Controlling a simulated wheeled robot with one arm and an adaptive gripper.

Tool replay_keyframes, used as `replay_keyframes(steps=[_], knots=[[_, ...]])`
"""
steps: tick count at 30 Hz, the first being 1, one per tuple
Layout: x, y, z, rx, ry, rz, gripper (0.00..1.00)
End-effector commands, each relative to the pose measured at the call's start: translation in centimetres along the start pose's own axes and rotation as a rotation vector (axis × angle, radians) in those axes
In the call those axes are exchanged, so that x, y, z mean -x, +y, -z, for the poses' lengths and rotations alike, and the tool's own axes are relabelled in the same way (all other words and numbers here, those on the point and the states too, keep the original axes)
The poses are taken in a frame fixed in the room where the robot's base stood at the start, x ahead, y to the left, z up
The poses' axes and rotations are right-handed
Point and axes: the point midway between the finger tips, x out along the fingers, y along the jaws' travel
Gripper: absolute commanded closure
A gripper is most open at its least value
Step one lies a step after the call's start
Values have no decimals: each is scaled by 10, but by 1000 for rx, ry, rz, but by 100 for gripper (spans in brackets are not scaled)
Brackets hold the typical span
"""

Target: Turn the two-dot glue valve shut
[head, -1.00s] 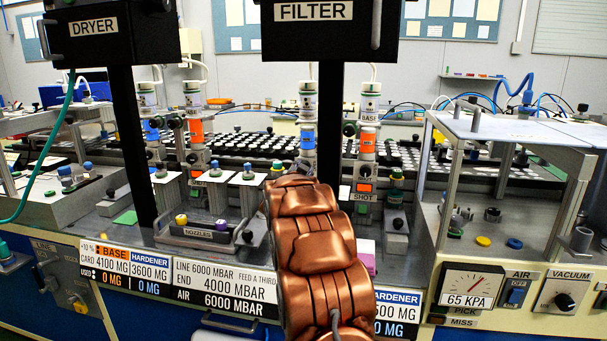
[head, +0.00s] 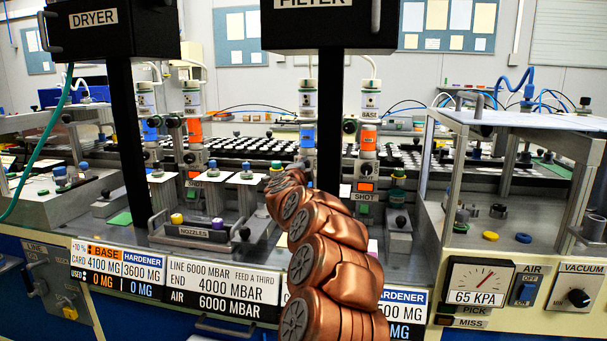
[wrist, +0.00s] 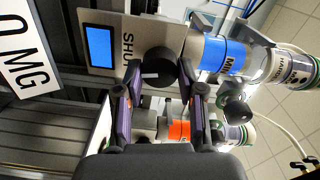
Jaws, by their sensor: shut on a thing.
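In the wrist view a round black valve knob (wrist: 164,68) with a short white line sits on a metal plate marked SHUT (wrist: 112,50). My gripper (wrist: 160,76) is shut on this knob, one finger on each side. The white line lies roughly level in the picture and reaches toward the plate's lettering side. I cannot make out two dots on the valve. In the head view my copper-coloured arm covers the gripper and the knob.
A blue-banded cartridge (wrist: 223,57) and an orange-banded one (wrist: 180,130) stand close to my fingers. In the head view the FILTER box (head: 330,25) hangs above my arm, and a nozzle tray (head: 195,232) lies to the left.

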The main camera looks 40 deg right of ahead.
Motion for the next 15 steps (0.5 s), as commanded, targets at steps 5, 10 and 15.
replay_keyframes(steps=[5,10,15], knots=[[0,2,-2,-112,-1,0,96],[0,2,-1,-181,0,0,96],[0,2,0,-216,0,-1,96]])
